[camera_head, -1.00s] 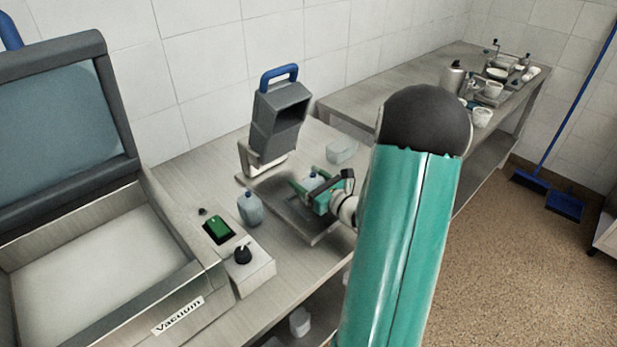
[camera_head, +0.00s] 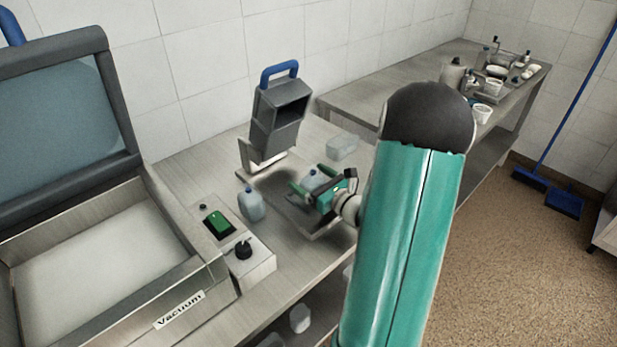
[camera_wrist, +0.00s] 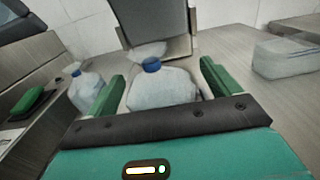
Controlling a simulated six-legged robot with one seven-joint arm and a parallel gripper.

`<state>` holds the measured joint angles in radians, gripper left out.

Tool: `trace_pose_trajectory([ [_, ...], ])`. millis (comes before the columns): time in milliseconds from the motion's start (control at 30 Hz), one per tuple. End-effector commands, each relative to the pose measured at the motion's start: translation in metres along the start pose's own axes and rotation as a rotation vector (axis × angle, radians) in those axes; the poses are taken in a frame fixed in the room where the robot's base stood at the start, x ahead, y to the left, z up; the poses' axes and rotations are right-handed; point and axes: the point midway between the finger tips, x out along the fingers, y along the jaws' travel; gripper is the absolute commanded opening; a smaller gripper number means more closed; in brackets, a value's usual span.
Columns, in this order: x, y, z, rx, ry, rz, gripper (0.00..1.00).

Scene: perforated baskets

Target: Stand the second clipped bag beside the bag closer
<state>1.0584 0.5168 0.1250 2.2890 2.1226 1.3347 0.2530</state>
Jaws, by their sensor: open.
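My gripper (camera_head: 318,181) is open low over the bench, and its green fingers (camera_wrist: 160,85) stand either side of a pale bag with a blue clip (camera_wrist: 160,88) in the wrist view. There is a gap between the fingers and the bag. In the head view this bag (camera_head: 310,180) is partly hidden by my gripper. Another pale bag with a blue clip (camera_head: 250,204) stands to the left, nearer the vacuum machine; it also shows in the wrist view (camera_wrist: 86,90). The grey bag closer with a blue handle (camera_head: 277,115) stands just behind the bag at my gripper.
The vacuum machine (camera_head: 105,245), lid raised, fills the left, with a control box (camera_head: 255,262) beside it. A clear container (camera_head: 342,146) sits right of the bag closer. A second bench (camera_head: 370,90) holds jars and bowls. A grey tray (camera_head: 318,228) lies under my gripper.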

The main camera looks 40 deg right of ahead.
Motion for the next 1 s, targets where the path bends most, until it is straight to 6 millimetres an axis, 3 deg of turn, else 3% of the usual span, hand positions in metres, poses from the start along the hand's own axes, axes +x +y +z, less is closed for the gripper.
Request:
trace_pose_trajectory([
  [400, -0.090, -0.002, -0.001, 0.000, 0.001, -0.005, 0.88],
  [600, -0.120, -0.001, -0.001, 0.000, 0.000, -0.002, 0.88],
  [767, -0.126, 0.001, 0.002, 0.000, 0.019, 0.010, 0.93],
  [1000, -0.116, 0.006, 0.025, -0.004, 0.231, 0.054, 0.93],
])
